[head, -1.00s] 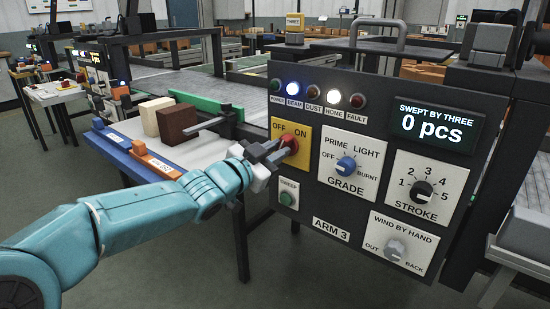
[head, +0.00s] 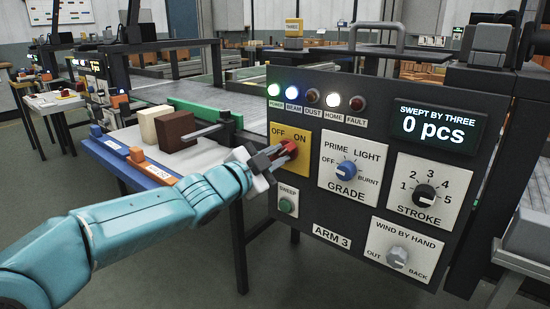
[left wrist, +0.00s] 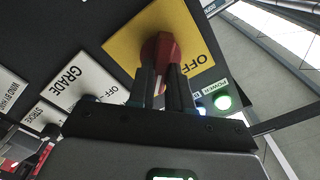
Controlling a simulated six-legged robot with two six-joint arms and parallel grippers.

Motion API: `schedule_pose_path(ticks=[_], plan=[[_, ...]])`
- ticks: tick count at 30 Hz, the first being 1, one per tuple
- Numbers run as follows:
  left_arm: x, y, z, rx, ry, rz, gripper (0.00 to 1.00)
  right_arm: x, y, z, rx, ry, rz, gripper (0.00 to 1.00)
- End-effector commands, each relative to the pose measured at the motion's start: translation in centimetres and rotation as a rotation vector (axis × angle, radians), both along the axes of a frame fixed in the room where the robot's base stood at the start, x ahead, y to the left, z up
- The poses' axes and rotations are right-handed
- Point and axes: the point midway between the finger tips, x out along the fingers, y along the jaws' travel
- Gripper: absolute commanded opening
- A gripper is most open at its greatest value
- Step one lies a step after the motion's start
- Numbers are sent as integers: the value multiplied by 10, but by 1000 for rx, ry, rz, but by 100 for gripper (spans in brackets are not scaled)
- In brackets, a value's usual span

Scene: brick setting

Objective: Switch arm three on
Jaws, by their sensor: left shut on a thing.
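The panel marked ARM 3 (head: 333,236) faces me in the head view. Its yellow OFF/ON plate (head: 279,162) carries a red rotary switch (head: 291,148). My left gripper (head: 277,156) is shut on the red switch, and its fingers cover part of it. The left wrist view shows the fingers (left wrist: 165,90) around the red knob (left wrist: 160,50) on the yellow plate (left wrist: 192,38). The POWER lamp (head: 274,89) glows green and also shows lit in the left wrist view (left wrist: 222,102). My right gripper is not in view.
Beside the switch are the GRADE knob (head: 346,170), STROKE knob (head: 424,196), WIND BY HAND knob (head: 398,257) and green SWEEP button (head: 287,206). The display (head: 437,125) reads 0 pcs. Cream (head: 153,124) and brown (head: 175,131) blocks stand on the table left of the panel.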

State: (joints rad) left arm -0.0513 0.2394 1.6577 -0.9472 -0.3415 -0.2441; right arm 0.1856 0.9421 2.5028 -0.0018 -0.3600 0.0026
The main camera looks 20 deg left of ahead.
Motion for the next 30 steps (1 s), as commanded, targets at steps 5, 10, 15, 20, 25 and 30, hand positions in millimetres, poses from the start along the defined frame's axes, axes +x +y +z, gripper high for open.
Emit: schedule_pose_path(ticks=[5,10,15,20,25,30], plan=[[0,0,0,4,-2,-1,0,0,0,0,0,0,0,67],[0,0,0,4,-2,-1,45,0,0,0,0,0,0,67],[0,0,0,3,-1,0,45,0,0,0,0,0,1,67],[-5,2,1,2,-1,1,45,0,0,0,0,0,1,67],[-33,13,2,2,-2,3,45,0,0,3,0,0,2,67],[-77,29,4,3,-2,4,45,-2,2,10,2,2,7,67]])
